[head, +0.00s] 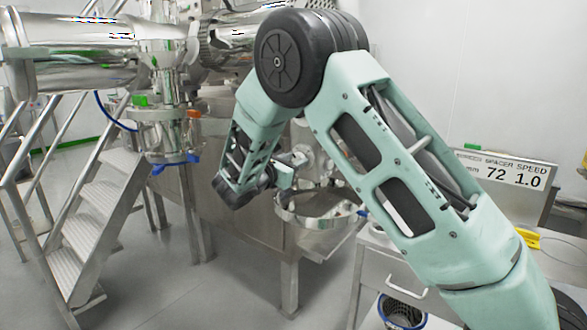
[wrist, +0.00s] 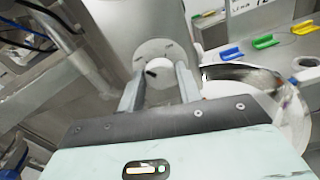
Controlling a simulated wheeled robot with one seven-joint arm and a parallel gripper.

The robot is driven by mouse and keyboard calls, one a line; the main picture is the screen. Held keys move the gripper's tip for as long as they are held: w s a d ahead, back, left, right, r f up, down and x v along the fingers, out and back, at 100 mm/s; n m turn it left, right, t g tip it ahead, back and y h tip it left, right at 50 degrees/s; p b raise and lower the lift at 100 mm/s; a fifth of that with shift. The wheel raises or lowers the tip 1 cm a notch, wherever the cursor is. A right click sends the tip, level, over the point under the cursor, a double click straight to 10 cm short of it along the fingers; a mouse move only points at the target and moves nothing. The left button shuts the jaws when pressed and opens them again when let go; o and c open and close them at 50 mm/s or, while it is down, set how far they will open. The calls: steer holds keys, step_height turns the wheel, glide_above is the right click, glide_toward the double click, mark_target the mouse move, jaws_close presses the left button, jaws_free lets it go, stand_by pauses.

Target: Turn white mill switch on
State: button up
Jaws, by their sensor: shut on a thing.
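The white mill switch (wrist: 153,52) shows in the wrist view as a round pale disc with a small dark mark, on the metal face of the mill. My gripper (wrist: 158,92) has one finger on each side of its pale knob and is shut on it. The mark's exact setting is hard to read. In the head view my gripper (head: 292,164) is at the mill's front, small and partly covered by my own arm. The switch cannot be made out clearly there.
A round steel bowl (head: 320,222) hangs just below my gripper. A steel cabinet (head: 385,262) with a spacer and speed sign (head: 505,180) stands at the right. Metal steps (head: 105,200) stand at the left.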

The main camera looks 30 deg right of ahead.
steer(key=m+b, duration=0.5)
steer(key=b, duration=0.2)
steer(key=m+b, duration=0.5)
steer(key=b, duration=0.3)
steer(key=m+b, duration=0.5)
steer(key=b, duration=0.2)
steer(key=shift+f+m+b, duration=0.3)
steer(key=shift+m, duration=0.1)
steer(key=shift+r, duration=0.1)
steer(key=o, duration=1)
steer(key=shift+a, duration=0.1)
steer(key=v, duration=1.7)
steer(key=shift+p, duration=0.45)
